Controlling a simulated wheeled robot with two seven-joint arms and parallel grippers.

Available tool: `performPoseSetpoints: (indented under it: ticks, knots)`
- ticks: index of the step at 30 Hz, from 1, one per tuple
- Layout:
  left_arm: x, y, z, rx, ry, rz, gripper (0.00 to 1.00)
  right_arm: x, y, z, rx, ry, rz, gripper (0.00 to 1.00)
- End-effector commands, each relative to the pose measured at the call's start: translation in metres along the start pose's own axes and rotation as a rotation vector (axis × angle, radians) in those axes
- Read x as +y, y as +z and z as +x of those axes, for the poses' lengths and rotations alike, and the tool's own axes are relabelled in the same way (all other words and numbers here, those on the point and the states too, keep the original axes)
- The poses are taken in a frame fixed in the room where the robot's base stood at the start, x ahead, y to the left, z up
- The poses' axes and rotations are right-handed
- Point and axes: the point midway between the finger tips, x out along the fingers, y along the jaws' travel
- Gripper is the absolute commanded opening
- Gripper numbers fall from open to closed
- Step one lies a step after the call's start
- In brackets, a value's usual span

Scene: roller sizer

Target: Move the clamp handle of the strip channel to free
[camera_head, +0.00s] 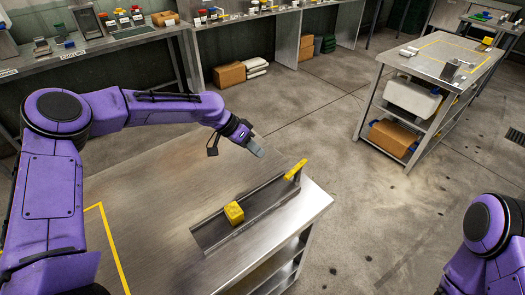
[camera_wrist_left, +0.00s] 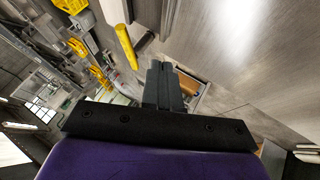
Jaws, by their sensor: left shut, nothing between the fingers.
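The strip channel (camera_head: 262,202) is a long grey metal trough lying diagonally on the steel table. A yellow clamp handle (camera_head: 296,169) sits at its far right end, slanting up to the right. The handle also shows in the left wrist view (camera_wrist_left: 126,46) as a yellow bar left of the fingers. A yellow block (camera_head: 233,213) sits in the near left part of the channel. My left gripper (camera_head: 258,152) is shut and empty, left of the handle and apart from it; its closed fingers show in the left wrist view (camera_wrist_left: 164,82). My right gripper is out of view.
The steel table (camera_head: 160,220) has yellow tape at its left and is bare around the channel. Its right edge lies close to the handle. Another workbench (camera_head: 445,60) stands at the back right, with open floor between. Shelves line the back.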

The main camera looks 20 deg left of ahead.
Motion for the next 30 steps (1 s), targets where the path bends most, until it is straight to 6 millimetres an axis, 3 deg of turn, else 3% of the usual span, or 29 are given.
performPoseSetpoints:
  ticks: [9,17,30]
  knots:
    - [0.002,-0.001,0.070,-0.005,0.002,0.000,0.00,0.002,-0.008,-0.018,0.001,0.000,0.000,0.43]
    - [0.036,-0.005,0.082,-0.003,0.002,0.003,0.00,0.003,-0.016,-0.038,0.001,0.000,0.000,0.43]
    - [0.039,-0.005,0.086,-0.001,0.000,0.002,0.00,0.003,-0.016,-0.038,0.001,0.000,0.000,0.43]
